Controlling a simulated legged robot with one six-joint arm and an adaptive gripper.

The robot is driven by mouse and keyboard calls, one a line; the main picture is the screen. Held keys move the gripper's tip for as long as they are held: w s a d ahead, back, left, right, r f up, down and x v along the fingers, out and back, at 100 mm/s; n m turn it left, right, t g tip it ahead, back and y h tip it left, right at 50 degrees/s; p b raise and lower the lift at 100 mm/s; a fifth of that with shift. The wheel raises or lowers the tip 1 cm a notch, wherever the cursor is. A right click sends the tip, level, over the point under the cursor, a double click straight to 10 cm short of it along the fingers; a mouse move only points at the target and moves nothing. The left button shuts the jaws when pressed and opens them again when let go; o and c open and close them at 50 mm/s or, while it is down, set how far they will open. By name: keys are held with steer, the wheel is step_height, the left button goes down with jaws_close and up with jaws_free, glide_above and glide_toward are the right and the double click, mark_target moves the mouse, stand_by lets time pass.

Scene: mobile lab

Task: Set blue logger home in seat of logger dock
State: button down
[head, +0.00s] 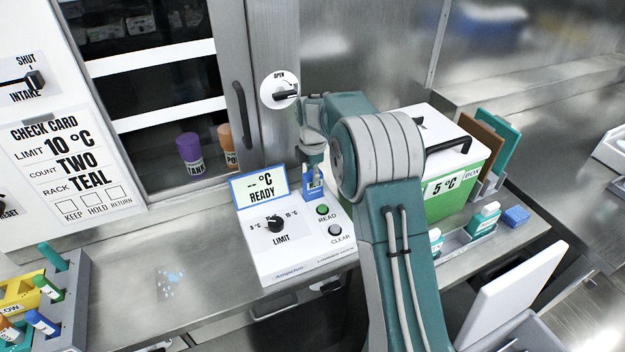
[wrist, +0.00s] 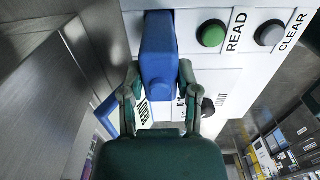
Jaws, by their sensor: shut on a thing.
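The blue logger (head: 315,190) stands upright at the back of the white logger dock (head: 290,255), right of its display (head: 262,188), which reads "-- °C READY". In the wrist view the logger (wrist: 158,45) lies against the dock face (wrist: 197,18), beside the green READ button. My gripper (wrist: 158,80) is shut on the logger, one finger on each side. In the head view my gripper (head: 312,167) is above the dock, partly hidden by my arm. The dock's seat is hidden behind the logger, so I cannot tell how deep it sits.
A green box (head: 460,185) with a white lid stands right of the dock, partly behind my arm. A rack with teal loggers (head: 483,220) and a blue block (head: 516,216) lie further right. A tube rack (head: 70,290) stands at lower left. The bench (head: 190,250) left of the dock is mostly clear.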

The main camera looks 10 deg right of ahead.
steer(key=shift+f, duration=0.9)
steer(key=shift+c, duration=1.7)
jaws_free()
steer(key=shift+f, duration=0.1)
